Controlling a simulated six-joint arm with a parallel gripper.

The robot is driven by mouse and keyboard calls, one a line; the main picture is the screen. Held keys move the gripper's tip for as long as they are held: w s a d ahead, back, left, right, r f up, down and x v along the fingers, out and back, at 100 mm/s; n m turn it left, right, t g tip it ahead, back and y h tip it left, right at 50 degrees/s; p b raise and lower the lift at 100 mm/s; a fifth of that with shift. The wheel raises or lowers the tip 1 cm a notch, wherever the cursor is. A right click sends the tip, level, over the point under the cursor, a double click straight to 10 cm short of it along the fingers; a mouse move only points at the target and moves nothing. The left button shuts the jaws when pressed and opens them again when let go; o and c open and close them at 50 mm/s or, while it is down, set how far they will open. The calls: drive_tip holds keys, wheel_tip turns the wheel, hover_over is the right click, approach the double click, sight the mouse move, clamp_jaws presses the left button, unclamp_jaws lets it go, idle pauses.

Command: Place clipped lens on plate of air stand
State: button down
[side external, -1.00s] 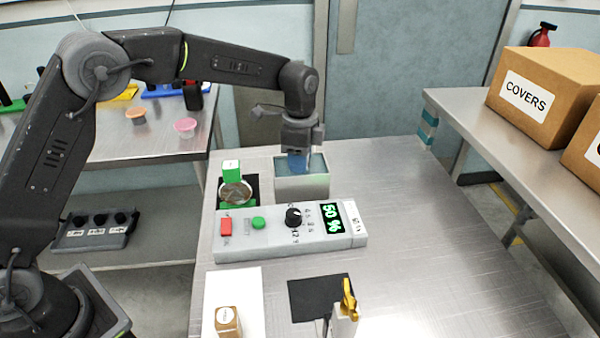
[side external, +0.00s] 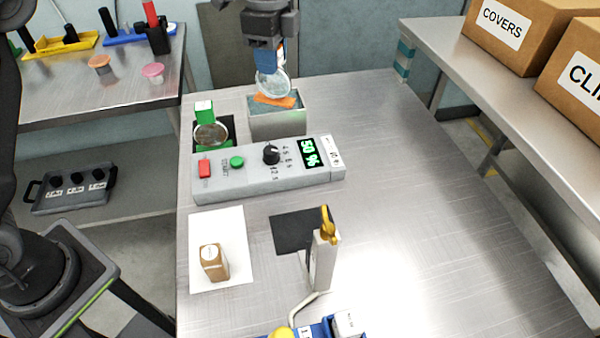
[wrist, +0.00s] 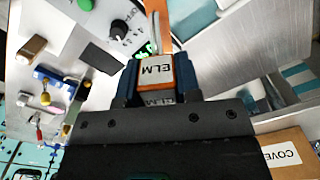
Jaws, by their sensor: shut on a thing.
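My gripper (side external: 267,66) is above the grey tank (side external: 292,122) behind the control box. In the wrist view its jaws are shut on an orange clip (wrist: 166,72) with a white top marked ELM. In the side view a round clear lens (side external: 272,83) hangs below my gripper, at or just above the tank's opening. A flat orange piece (side external: 275,100) shows under the lens; I cannot tell whether it belongs to the clip. The air stand seems to be the pale post (side external: 324,262) with a yellow lever; a black square plate (side external: 295,229) lies beside it.
The control box (side external: 225,185) reads 50 %. A green clip (side external: 204,112) with a lens stands left of the tank. A small brown box (side external: 213,262) sits on a white sheet (side external: 218,225). A blue unit (side external: 322,328) is at the front. The table's right side is clear.

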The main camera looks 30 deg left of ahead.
drive_tip(key=s+d+m, duration=0.5)
drive_tip(key=s+m, duration=0.2)
drive_tip(key=s, duration=0.6)
drive_tip(key=shift+s+d+f, duration=0.5)
drive_tip(key=shift+d+f, duration=1.3)
drive_tip(key=shift+d, duration=0.15)
drive_tip(key=shift+s+d+f, duration=0.45)
drive_tip(key=shift+d+f, duration=1.3)
drive_tip(key=shift+d, duration=0.15)
drive_tip(key=shift+s+d+f, duration=0.5)
drive_tip(key=shift+d+f, duration=1.3)
drive_tip(key=shift+d, duration=0.15)
drive_tip(key=shift+f, duration=0.1)
drive_tip(key=c, duration=0.8)
unclamp_jaws()
drive_tip(key=shift+f, duration=0.1)
wheel_tip(320, 180, up, 12)
drive_tip(key=shift+r, duration=0.2)
